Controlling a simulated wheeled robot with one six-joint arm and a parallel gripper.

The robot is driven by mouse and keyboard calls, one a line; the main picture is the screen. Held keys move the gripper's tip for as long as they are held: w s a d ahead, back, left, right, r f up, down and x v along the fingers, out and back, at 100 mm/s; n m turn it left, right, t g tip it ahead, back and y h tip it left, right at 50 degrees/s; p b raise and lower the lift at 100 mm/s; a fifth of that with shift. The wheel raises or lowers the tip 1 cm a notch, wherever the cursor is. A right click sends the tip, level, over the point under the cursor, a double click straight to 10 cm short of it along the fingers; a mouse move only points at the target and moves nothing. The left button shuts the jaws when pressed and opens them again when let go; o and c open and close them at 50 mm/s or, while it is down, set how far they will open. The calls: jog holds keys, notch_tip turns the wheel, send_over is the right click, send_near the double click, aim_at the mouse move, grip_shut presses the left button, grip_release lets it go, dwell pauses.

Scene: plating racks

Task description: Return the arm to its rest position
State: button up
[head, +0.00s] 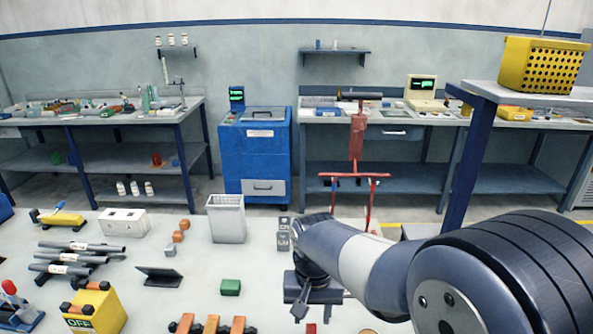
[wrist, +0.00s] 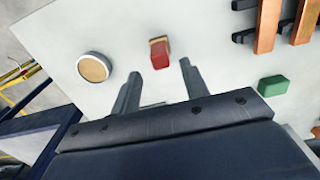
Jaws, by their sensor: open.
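My arm reaches in from the right of the head view, over the white table (head: 190,262). My gripper (head: 312,308) points down near the table's front middle. In the wrist view my gripper (wrist: 160,78) is open, with its two dark fingers apart and nothing held between them. A red block (wrist: 159,53) lies on the table just beyond the fingertips, apart from them. It also shows at the bottom edge of the head view (head: 311,328), below the gripper.
A round tan disc (wrist: 94,67) and a green block (wrist: 272,88) lie nearby. Copper-coloured bars (head: 211,326) lie at the front. A red rack (head: 356,140) rises behind the gripper.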

aim_at(312, 327)
notch_tip(312, 327, down, 7)
jog(key=shift+f, duration=0.1)
jog(key=shift+r, duration=2.15)
